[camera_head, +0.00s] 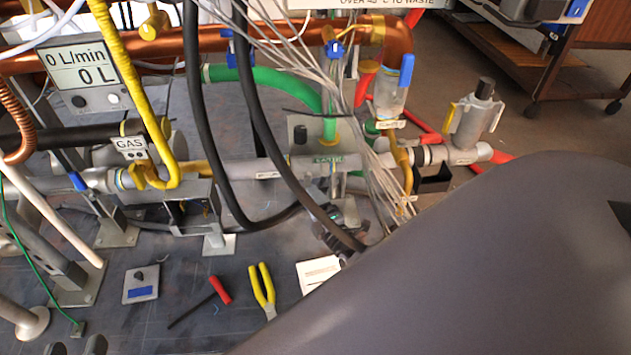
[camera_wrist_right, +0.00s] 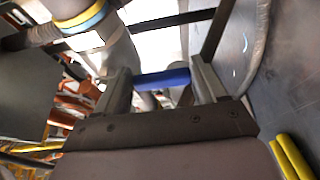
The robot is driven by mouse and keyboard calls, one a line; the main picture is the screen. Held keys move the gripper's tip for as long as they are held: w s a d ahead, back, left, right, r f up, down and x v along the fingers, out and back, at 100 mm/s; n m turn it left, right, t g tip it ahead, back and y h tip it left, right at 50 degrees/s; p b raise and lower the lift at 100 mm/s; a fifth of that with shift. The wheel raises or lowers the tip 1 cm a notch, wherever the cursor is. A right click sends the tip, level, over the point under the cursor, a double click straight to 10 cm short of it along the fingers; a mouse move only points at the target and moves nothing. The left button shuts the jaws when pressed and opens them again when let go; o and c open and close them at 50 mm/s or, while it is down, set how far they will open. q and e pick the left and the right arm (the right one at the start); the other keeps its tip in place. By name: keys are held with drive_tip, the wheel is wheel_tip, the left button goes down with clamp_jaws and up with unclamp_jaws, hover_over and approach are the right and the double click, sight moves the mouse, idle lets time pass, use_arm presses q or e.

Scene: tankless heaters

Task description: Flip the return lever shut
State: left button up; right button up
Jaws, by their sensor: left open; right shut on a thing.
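In the right wrist view, a blue lever handle (camera_wrist_right: 163,79) lies crosswise between the two grey fingers of my right gripper (camera_wrist_right: 160,88), which is shut on it. A grey pipe with a blue and yellow ring (camera_wrist_right: 80,19) is just beyond, at upper left. No label on this lever is readable, so I cannot tell from print that it is the return lever. In the head view my grey right arm covers the lower right, and the held lever cannot be made out. Two dark fingertips at the bottom left edge appear to be my left gripper (camera_head: 75,346), apart and empty.
Black hoses (camera_head: 205,130) and a wire bundle (camera_head: 350,125) hang before the pipes. Another blue lever (camera_head: 407,70) stands upright at upper right.

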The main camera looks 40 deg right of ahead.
drive_tip(key=o, duration=1.5)
drive_tip(key=shift+a, duration=0.1)
use_arm(q)
drive_tip(key=p, duration=0.1)
drive_tip(key=d, duration=0.1)
drive_tip(key=n+g+p, duration=0.1)
drive_tip(key=shift+w+d+f+h+p, duration=0.25)
drive_tip(key=shift+w+h+p, duration=0.05)
drive_tip(key=shift+p, duration=0.05)
use_arm(e)
drive_tip(key=s, duration=0.4)
drive_tip(key=s+a, duration=0.1)
drive_tip(key=s, duration=0.2)
drive_tip(key=shift+a, duration=0.1)
use_arm(q)
drive_tip(key=shift+r, duration=0.1)
